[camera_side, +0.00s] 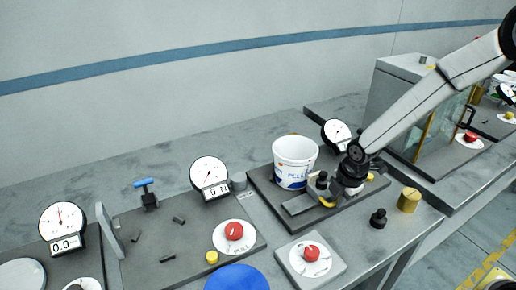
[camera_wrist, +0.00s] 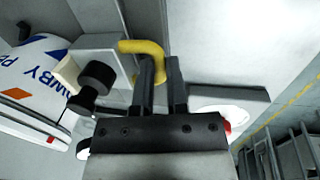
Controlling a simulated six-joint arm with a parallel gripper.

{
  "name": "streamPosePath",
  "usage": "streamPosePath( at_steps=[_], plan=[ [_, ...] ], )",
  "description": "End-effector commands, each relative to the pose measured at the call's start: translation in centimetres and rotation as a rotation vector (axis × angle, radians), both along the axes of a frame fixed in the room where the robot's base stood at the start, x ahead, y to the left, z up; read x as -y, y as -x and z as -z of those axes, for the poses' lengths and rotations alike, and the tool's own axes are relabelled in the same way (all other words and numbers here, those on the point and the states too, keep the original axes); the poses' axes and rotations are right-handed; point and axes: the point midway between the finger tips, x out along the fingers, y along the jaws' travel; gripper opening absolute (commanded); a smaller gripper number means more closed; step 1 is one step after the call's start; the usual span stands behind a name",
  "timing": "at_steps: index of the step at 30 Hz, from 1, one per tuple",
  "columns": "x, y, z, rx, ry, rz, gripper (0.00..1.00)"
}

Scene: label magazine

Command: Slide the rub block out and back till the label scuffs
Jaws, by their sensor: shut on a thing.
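The white tub (camera_side: 293,152) stands on a dark base plate and carries a printed label (camera_side: 292,181) with blue lettering. In the wrist view the label (camera_wrist: 45,85) shows blue and orange print; I make out no clear scuff. The rub block (camera_wrist: 98,45) is grey with a cream pad (camera_wrist: 66,75) facing the tub; I cannot tell whether the pad touches the label. A bent yellow handle (camera_wrist: 142,47) joins the block, and it also shows in the side view (camera_side: 327,204). My gripper (camera_wrist: 163,75) is shut on the handle, its grip partly hidden by the fingers.
A black knob (camera_wrist: 97,75) stands close beside my fingers. A dial gauge (camera_side: 337,133) is behind the tub. A black weight (camera_side: 378,217) and a brass cylinder (camera_side: 409,200) stand to the right. A red-knob box (camera_side: 311,255) is in front.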

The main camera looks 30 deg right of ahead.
Motion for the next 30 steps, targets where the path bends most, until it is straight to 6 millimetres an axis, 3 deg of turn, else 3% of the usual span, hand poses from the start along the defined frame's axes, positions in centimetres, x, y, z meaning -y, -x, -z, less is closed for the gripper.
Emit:
streamPosePath(
  at_steps=[10,22,23,26,30],
  plan=[
    [-5.3,-0.1,-0.1,0.003,-0.001,-0.004,0.0],
    [-6.0,-0.1,-0.1,0.004,-0.001,0.0,0.0],
    [-6.0,-0.1,-0.1,0.004,-0.001,0.0,0.2],
    [-6.0,-0.1,-0.1,0.003,-0.001,0.0,0.52],
    [-6.0,0.0,0.0,0.003,0.0,0.0,0.53]
  ],
)
